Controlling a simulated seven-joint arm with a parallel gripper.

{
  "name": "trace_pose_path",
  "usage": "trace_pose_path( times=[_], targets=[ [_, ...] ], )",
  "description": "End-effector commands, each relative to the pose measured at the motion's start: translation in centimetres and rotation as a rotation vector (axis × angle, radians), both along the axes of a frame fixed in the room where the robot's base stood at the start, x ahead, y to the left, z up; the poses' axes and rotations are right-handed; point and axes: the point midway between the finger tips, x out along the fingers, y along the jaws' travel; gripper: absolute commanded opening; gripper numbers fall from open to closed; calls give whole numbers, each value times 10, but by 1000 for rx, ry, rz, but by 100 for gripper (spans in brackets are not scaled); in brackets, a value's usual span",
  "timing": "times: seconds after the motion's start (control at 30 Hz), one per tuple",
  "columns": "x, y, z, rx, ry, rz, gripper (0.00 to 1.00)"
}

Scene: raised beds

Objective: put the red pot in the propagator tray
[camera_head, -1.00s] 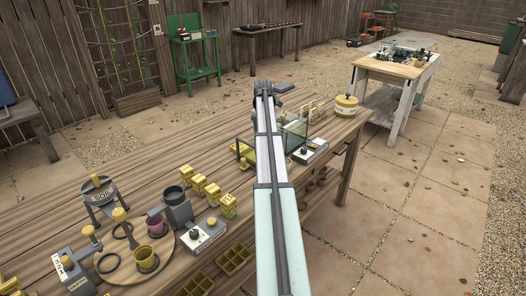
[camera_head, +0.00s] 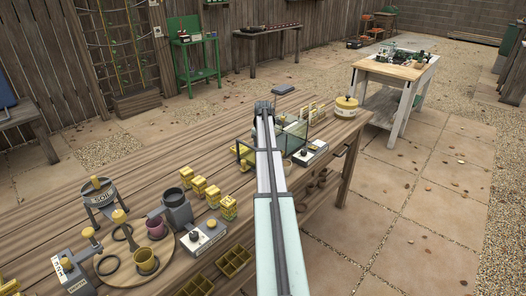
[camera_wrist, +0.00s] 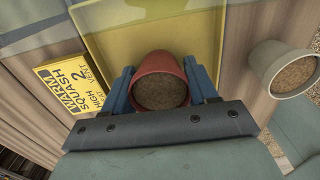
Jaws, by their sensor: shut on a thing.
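My gripper (camera_wrist: 163,82) is shut on the red pot (camera_wrist: 172,66), with one blue finger on each side of it. The pot is filled with brown soil. In the wrist view it shows in front of the yellow propagator tray (camera_wrist: 108,22); I cannot tell its height above the tray floor. In the head view my gripper (camera_head: 264,106) is at the far end of my arm, which hides the pot and much of the tray. Clear panels (camera_head: 294,133) stand at the tray's right.
A yellow card reading WARM SQUASH 2 (camera_wrist: 72,88) lies left of the tray. A beige pot with soil (camera_wrist: 282,70) stands to the right. A round yellow-lidded tin (camera_head: 346,106) and a grey control box (camera_head: 310,153) are close by. A dark flat object (camera_head: 283,89) lies beyond.

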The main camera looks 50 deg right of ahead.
Motion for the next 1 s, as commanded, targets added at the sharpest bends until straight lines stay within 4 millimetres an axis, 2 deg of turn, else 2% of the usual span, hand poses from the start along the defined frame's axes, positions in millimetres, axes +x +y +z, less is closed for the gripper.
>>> trace_pose_path(
  times=[0.07,0.1,0.33,0.53,0.8,1.0],
  targets=[
    [0,0,-2,0,0,0,26],
    [0,0,-2,0,0,0,62],
    [0,0,1,0,0,0,83],
    [0,0,22,-1,-1,0,83],
    [1,-1,74,-1,-1,0,83],
    [1,-1,103,-1,-1,0,83]
  ],
)
